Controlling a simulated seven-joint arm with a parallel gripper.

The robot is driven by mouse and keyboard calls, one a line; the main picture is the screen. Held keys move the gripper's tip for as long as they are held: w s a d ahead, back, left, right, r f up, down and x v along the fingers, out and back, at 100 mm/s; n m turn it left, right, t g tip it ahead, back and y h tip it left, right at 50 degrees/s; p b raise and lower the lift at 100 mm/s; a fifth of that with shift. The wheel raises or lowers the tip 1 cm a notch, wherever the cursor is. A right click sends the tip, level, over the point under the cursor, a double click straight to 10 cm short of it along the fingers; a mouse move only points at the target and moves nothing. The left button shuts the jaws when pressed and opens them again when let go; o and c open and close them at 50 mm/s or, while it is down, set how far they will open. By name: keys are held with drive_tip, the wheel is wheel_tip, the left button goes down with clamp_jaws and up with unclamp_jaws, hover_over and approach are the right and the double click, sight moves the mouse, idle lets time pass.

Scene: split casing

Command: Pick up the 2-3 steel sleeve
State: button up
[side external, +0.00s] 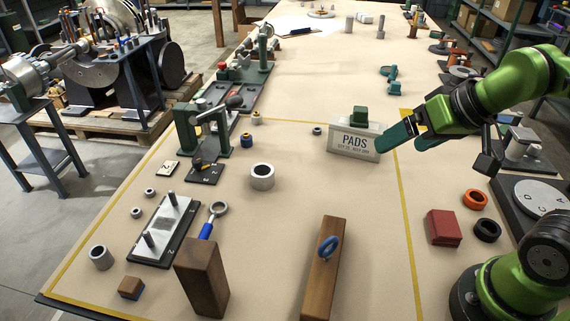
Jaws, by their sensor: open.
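Several grey steel sleeves stand on the bench, and I cannot read a 2-3 mark on any of them. A wide sleeve (262,177) stands near the middle of the marked area. A taller sleeve (101,257) stands at the lower left. Another small ring (317,131) lies left of the PADS box. My gripper (402,146) is open and empty, with green fingers, beside the right end of the PADS box, away from the sleeves.
The PADS box (354,143) has a green block on top. A green press frame (202,132) stands left. Wooden blocks (201,278) and a wooden bar with a blue ring (325,270) stand in front. A red box (443,228) is at right. Bench between wide sleeve and bar is clear.

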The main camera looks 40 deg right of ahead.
drive_tip(key=w+a+f+n+y, duration=0.1)
drive_tip(key=w+a+f+n, duration=0.15)
drive_tip(key=a, duration=0.45)
drive_tip(key=w+a+f+n, duration=0.1)
drive_tip(key=w+a+n, duration=0.1)
drive_tip(key=w+a, duration=0.35)
drive_tip(key=g+h, duration=0.2)
drive_tip(key=g, duration=0.1)
hover_over(263, 173)
drive_tip(key=s, duration=0.4)
drive_tip(key=f, duration=1)
drive_tip(key=a+f, duration=0.1)
drive_tip(key=f, duration=0.4)
drive_tip(key=shift+x, duration=2.9)
drive_tip(key=c, duration=1.6)
drive_tip(key=shift+o, duration=0.2)
drive_tip(key=shift+w+r, duration=0.1)
